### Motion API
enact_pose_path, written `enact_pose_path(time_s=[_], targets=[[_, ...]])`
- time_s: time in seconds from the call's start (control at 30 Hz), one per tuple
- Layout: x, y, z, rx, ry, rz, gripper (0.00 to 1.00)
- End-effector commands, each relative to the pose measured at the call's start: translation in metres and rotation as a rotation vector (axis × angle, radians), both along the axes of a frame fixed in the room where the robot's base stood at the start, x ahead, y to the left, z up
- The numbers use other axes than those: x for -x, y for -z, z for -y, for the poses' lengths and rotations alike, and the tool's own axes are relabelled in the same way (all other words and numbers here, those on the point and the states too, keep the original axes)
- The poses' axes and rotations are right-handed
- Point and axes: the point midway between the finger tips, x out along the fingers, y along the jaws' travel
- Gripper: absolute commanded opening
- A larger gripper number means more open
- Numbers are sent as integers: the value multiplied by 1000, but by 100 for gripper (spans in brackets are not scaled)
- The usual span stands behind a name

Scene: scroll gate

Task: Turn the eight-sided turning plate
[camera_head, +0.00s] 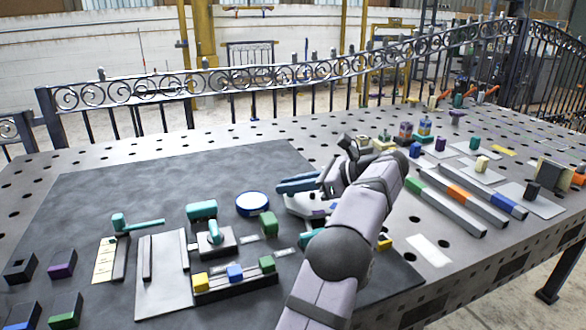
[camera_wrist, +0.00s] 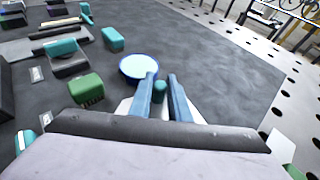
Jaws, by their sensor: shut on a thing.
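A pale, flat plate (camera_head: 296,208) lies on the dark mat under my gripper; it seems to be the eight-sided turning plate, but its outline is mostly covered by my arm. Its pale edge also shows in the wrist view (camera_wrist: 124,107). My gripper (camera_head: 297,185) is low over the plate, its blue fingers pointing left in the head view. In the wrist view the fingers (camera_wrist: 160,92) stand on either side of a small teal knob (camera_wrist: 160,85) and are shut on it. The lower part of the knob and its join to the plate are hidden.
A blue-rimmed round disc (camera_head: 252,203) lies just beyond the fingertips. A green block (camera_head: 268,224) is beside it. A teal-handled device (camera_head: 213,240) and a rack of coloured blocks (camera_head: 236,283) stand to the left. The mat's back area (camera_head: 200,175) is clear.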

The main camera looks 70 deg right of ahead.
Motion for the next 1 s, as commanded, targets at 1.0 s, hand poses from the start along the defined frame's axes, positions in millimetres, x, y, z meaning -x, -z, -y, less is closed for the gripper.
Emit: enact_pose_path(time_s=[1.0], targets=[[3, 1, -12, 1, -209, 0, 26]])
